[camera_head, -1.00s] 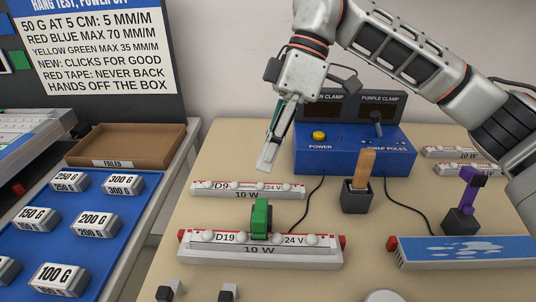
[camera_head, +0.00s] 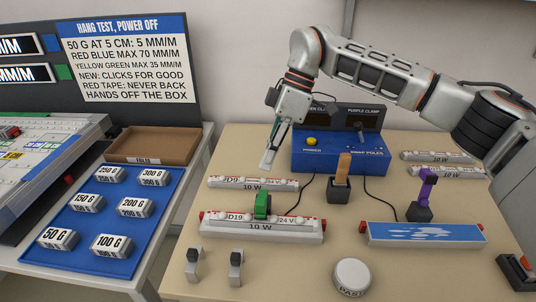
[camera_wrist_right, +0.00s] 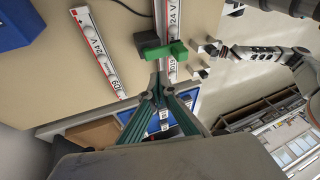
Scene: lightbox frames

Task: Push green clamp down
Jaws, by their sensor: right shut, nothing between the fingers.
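The green clamp (camera_head: 262,205) stands upright on the white lamp strip marked D19 (camera_head: 290,232), near the middle of its length. It also shows in the right wrist view (camera_wrist_right: 172,50), beyond my fingers. My right gripper (camera_head: 267,160) is shut and empty. The closed fingers also show in the right wrist view (camera_wrist_right: 160,90). My left gripper does not show in the head view.
A blue power box (camera_head: 325,158) stands behind. A wooden-handled tool in a dark block (camera_head: 339,190) and a purple clamp (camera_head: 425,190) stand to the right. A blue weight tray (camera_head: 140,250) lies left.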

